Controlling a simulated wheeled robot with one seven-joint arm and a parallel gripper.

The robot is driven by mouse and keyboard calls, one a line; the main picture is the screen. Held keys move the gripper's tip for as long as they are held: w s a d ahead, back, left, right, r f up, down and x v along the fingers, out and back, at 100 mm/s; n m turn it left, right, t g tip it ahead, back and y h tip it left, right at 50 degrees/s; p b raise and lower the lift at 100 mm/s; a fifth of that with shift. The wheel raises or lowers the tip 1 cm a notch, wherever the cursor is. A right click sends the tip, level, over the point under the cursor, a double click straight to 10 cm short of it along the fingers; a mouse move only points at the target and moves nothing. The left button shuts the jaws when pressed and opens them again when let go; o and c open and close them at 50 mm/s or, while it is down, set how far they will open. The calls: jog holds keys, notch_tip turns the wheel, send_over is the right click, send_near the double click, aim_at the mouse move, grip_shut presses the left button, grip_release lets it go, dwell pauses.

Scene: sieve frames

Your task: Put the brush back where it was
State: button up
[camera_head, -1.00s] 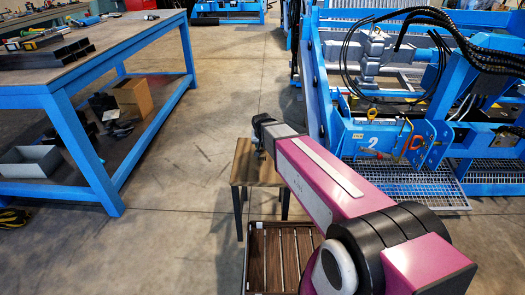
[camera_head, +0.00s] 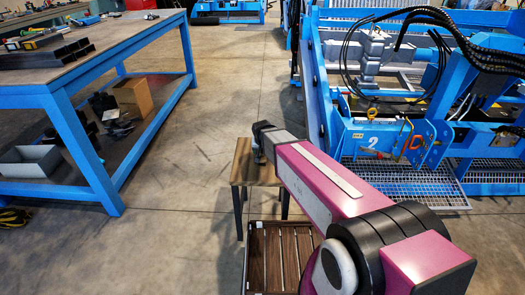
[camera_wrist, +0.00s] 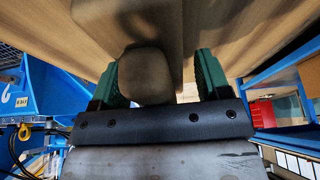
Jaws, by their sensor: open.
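My gripper (camera_wrist: 160,62) shows in the wrist view with its two green fingers apart. A brown, rounded, wood-like end (camera_wrist: 145,76) lies between the fingers, nearer the left one; it looks like the brush handle, but I cannot tell for sure. It joins or overlaps a longer brown piece above it. I cannot see whether either finger touches it. In the head view, my gripper (camera_head: 260,155) is small and partly hidden at the arm's end, low over a small wooden table (camera_head: 243,172). No brush can be made out there.
A slatted wooden tray or crate (camera_head: 256,262) stands in front of the small table. A blue workbench (camera_head: 72,135) with tools stands at left. Blue machinery (camera_head: 360,140) with a metal grating (camera_head: 405,185) is at right. The floor between bench and small table is clear.

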jog(key=shift+r, duration=0.15)
jog(key=v, duration=1.1)
jog(key=shift+s+r, duration=0.2)
jog(key=shift+r, duration=0.1)
jog(key=shift+s+d, duration=0.2)
jog(key=shift+d, duration=0.15)
jog(key=s+d+f+g, duration=0.2)
jog(key=s+d+f, duration=0.2)
jog(key=s+d, duration=0.3)
jog(key=s+d+f+g, duration=0.2)
jog(key=s+d, duration=0.5)
jog(key=d, duration=0.4)
jog(key=shift+d+f, duration=0.3)
jog(key=shift+f, duration=0.6)
jog(key=shift+s, duration=0.15)
